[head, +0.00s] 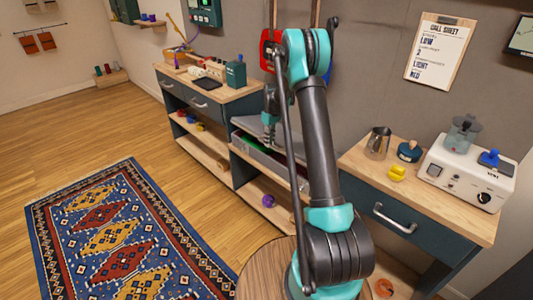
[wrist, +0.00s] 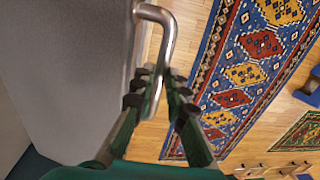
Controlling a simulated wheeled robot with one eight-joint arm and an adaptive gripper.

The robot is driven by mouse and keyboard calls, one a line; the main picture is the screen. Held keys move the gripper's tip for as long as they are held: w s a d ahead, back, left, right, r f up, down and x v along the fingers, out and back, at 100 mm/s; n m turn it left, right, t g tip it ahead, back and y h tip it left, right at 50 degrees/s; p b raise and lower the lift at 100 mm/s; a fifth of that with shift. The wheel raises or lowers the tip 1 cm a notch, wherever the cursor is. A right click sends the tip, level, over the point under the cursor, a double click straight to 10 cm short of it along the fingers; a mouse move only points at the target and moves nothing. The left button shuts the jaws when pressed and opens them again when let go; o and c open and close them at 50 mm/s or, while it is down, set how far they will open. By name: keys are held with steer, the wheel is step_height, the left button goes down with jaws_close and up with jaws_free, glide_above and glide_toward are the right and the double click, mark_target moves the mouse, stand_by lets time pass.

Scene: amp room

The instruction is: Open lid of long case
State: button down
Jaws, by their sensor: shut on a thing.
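The long grey case (head: 262,157) lies in the low bay between the two wooden-topped counters in the head view, partly hidden by my arm. In the wrist view, a broad grey panel (wrist: 75,70) of it fills the left side, with a bent metal handle (wrist: 168,32) at its edge. My gripper (wrist: 162,86) is shut on that handle, with its dark finger pads on either side of the bar. In the head view my gripper (head: 268,138) is small and partly hidden, at the case.
The right counter (head: 360,165) holds a metal jug (head: 378,142), a yellow item (head: 397,173) and a white machine (head: 467,170). The left counter (head: 225,93) carries a teal box (head: 235,74). A patterned rug (head: 120,235) covers the floor at left. Bare floor lies beside the shelves.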

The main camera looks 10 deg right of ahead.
steer(key=w+d+r, duration=0.4)
steer(key=d+r, duration=0.3)
steer(key=r, duration=0.1)
steer(key=w+d+r, duration=0.5)
steer(key=d+r, duration=0.2)
steer(key=r, duration=0.1)
steer(key=shift+w+r, duration=0.2)
steer(key=shift+w, duration=0.1)
steer(key=shift+d, duration=0.15)
steer(key=c, duration=1.3)
jaws_free()
steer(key=shift+w+d+f, duration=0.2)
steer(key=shift+w+f, duration=0.05)
steer(key=shift+f, duration=0.1)
steer(key=shift+c, duration=1.2)
steer(key=shift+a+r, duration=0.1)
steer(key=shift+a, duration=0.2)
